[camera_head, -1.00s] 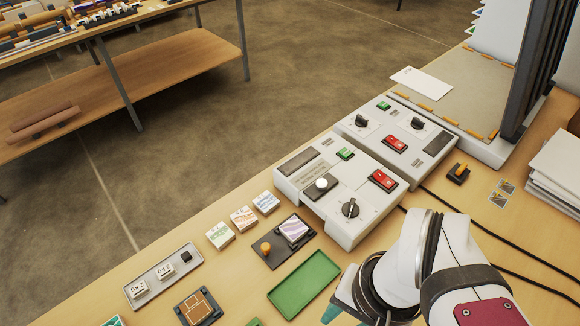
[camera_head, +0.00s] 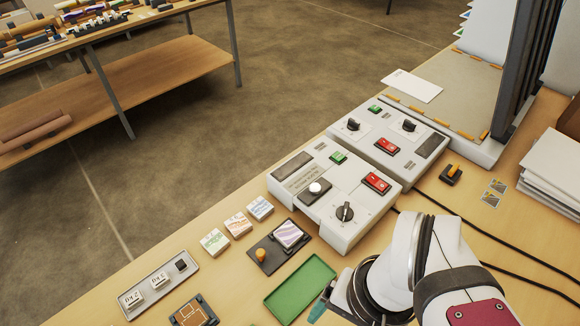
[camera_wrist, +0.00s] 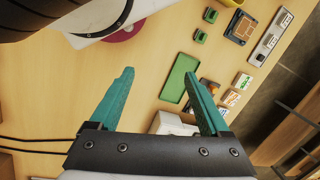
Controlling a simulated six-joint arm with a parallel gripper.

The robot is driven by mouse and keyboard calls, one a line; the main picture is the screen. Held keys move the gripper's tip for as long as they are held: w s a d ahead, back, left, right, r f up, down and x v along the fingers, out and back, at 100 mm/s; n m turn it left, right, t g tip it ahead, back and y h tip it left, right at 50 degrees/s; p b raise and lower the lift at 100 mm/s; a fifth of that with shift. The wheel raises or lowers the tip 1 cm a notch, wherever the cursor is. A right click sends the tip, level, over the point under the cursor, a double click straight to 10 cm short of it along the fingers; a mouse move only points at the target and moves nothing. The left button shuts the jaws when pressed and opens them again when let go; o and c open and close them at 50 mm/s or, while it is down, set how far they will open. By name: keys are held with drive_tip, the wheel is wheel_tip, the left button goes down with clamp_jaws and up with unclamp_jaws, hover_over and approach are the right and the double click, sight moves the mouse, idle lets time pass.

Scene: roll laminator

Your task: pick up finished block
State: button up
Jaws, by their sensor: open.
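A block with a purple-patterned top (camera_head: 289,235) sits on a dark fixture (camera_head: 262,268) beside an orange knob (camera_head: 260,254). Which block is the finished one is not marked. Three more patterned blocks stand in a row behind it: green (camera_head: 215,241), orange (camera_head: 238,223) and blue (camera_head: 260,208). My gripper (camera_wrist: 160,74) is open and empty, its teal fingers spread above the table. In the wrist view, the right finger partly covers the fixture area and the purple block cannot be made out. In the head view, my arm mostly hides the gripper.
An empty green tray (camera_head: 300,289) lies in front of the fixture. Two white control boxes (camera_head: 335,195) (camera_head: 388,140) stand beyond, with black cables behind my arm. A grey weight tray (camera_head: 160,284) is at the left. White sheets (camera_head: 552,170) are stacked at the right.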

drive_tip(key=shift+o, duration=1.1)
drive_tip(key=n+t+h, duration=0.1)
drive_tip(key=n+h, duration=0.2)
drive_tip(key=n, duration=2.9)
hover_over(288, 233)
drive_tip(key=s+a, duration=0.2)
wheel_tip(288, 233, down, 5)
drive_tip(key=shift+n, duration=0.3)
drive_tip(key=f, duration=0.5)
drive_tip(key=w+d+f, duration=0.1)
drive_tip(key=f, duration=0.4)
drive_tip(key=w+d+f, duration=0.1)
drive_tip(key=f, duration=0.4)
drive_tip(key=shift+f, duration=0.3)
drive_tip(key=c, duration=1.4)
